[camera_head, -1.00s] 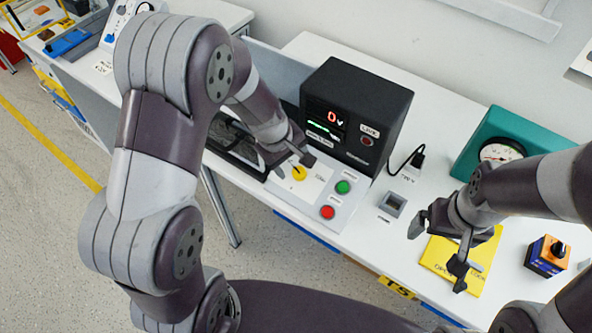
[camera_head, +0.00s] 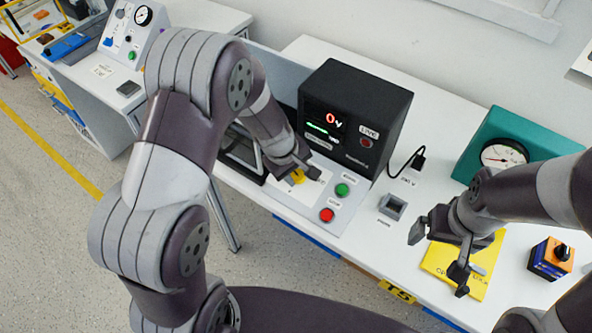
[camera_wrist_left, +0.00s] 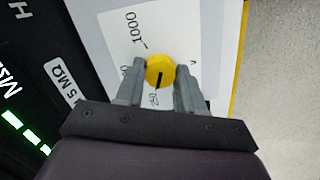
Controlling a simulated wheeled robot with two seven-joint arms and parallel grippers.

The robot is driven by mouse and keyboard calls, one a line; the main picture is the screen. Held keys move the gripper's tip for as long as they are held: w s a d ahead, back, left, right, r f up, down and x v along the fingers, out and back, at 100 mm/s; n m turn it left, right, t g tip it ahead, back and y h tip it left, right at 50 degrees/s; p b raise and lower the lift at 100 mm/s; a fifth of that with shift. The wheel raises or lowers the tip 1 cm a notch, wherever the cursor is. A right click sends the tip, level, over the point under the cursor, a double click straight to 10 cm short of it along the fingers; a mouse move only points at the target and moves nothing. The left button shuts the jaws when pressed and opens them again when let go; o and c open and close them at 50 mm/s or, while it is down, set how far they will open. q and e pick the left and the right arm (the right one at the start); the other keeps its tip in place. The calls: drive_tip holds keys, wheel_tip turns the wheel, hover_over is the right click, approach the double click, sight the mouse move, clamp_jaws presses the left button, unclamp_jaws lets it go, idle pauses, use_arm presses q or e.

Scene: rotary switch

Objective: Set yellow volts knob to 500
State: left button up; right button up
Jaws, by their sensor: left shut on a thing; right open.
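The yellow volts knob (camera_head: 298,177) sits on the white dial plate of the panel in front of the black meter box. In the left wrist view the yellow knob (camera_wrist_left: 160,68) is between the two fingers of my left gripper (camera_wrist_left: 161,72), which is shut on it. The knob's black pointer line points toward the gripper, near a small label that looks like 250. A 1000 label (camera_wrist_left: 130,28) is on the plate's far side. The left finger covers part of the scale. In the head view my left gripper (camera_head: 301,173) partly covers the knob. My right gripper (camera_head: 440,258) is open and empty.
The black meter box (camera_head: 352,115) shows a red 0 V. A green button (camera_head: 342,190) and a red button (camera_head: 327,215) are close to the knob. A grey socket (camera_head: 393,206), yellow plate (camera_head: 448,258), orange-blue switch box (camera_head: 550,258) and teal gauge (camera_head: 500,140) stand to the right.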

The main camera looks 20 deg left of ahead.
sight(291, 190)
use_arm(q)
drive_tip(key=shift+m, duration=0.3)
drive_tip(key=m, duration=0.6)
drive_tip(key=shift+w+d+m+y, duration=0.1)
drive_tip(key=shift+m+y, duration=0.2)
drive_tip(key=shift+y, duration=0.1)
drive_tip(key=m, duration=0.6)
drive_tip(key=shift+y, duration=0.3)
drive_tip(key=shift+r, duration=0.1)
drive_tip(key=o, duration=1)
drive_tip(key=shift+o, duration=0.2)
drive_tip(key=d+v, duration=0.1)
drive_tip(key=v, duration=1.1)
drive_tip(key=shift+a+r, duration=0.3)
drive_tip(key=shift+a, duration=0.2)
